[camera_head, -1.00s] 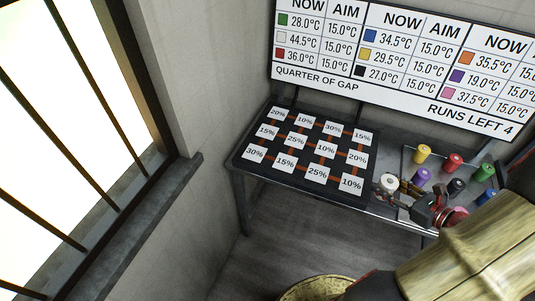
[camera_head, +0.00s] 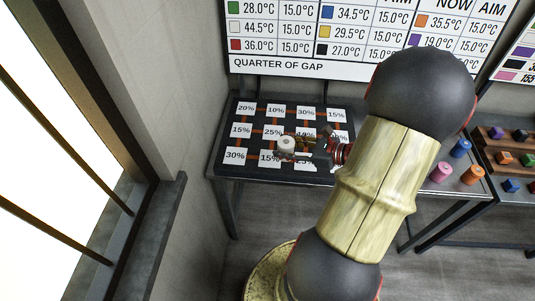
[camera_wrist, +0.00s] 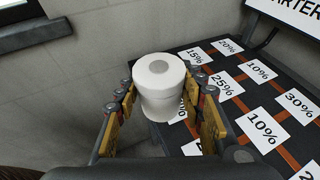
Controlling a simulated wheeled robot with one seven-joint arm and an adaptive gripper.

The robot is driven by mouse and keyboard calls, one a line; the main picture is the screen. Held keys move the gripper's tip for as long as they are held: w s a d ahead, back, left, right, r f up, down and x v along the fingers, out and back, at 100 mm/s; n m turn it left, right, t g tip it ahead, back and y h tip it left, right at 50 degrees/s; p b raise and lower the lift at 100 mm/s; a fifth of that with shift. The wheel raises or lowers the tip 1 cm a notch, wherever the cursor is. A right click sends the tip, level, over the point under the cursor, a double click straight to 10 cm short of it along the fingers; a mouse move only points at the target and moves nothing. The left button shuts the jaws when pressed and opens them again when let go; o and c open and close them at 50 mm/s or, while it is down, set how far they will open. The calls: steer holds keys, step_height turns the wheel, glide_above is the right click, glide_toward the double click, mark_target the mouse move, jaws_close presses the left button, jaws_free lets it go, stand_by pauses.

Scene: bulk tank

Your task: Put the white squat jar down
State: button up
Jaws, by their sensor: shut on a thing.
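The white squat jar (camera_head: 287,144) is held in my gripper (camera_head: 290,147) over the front part of the black mat of percentage cards (camera_head: 226,143). In the wrist view the jar (camera_wrist: 160,84) stands upright between the two yellow-padded fingers of my gripper (camera_wrist: 160,100), which are shut on it. The mat (camera_wrist: 236,122) with its white cards and orange lines lies behind and to the right of the jar there. The jar hides part of the cards near the 25% and 15% ones. I cannot tell whether its base touches the mat.
A board of temperatures (camera_head: 300,40) hangs on the wall behind the table. A pink jar (camera_head: 442,172), an orange jar (camera_head: 472,174) and a blue jar (camera_head: 461,148) stand to the right. A rack of coloured blocks (camera_head: 505,158) is farther right. My arm covers the table's middle.

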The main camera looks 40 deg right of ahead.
steer(key=w+f+b, duration=0.1)
steer(key=w+f, duration=0.1)
steer(key=w+f+b, duration=0.1)
steer(key=w+f, duration=0.1)
steer(key=w, duration=0.1)
steer(key=w+d+f+b, duration=0.1)
steer(key=w+f, duration=0.2)
steer(key=shift+w+d+f+b, duration=0.1)
steer(key=shift+f+b, duration=0.4)
steer(key=shift+f, duration=0.4)
steer(key=shift+w+d+f+b, duration=0.1)
steer(key=shift+f+b, duration=0.4)
steer(key=shift+f, duration=0.4)
steer(key=shift+a, duration=0.1)
steer(key=shift+f, duration=0.15)
steer(key=o, duration=1.2)
steer(key=shift+o, duration=0.2)
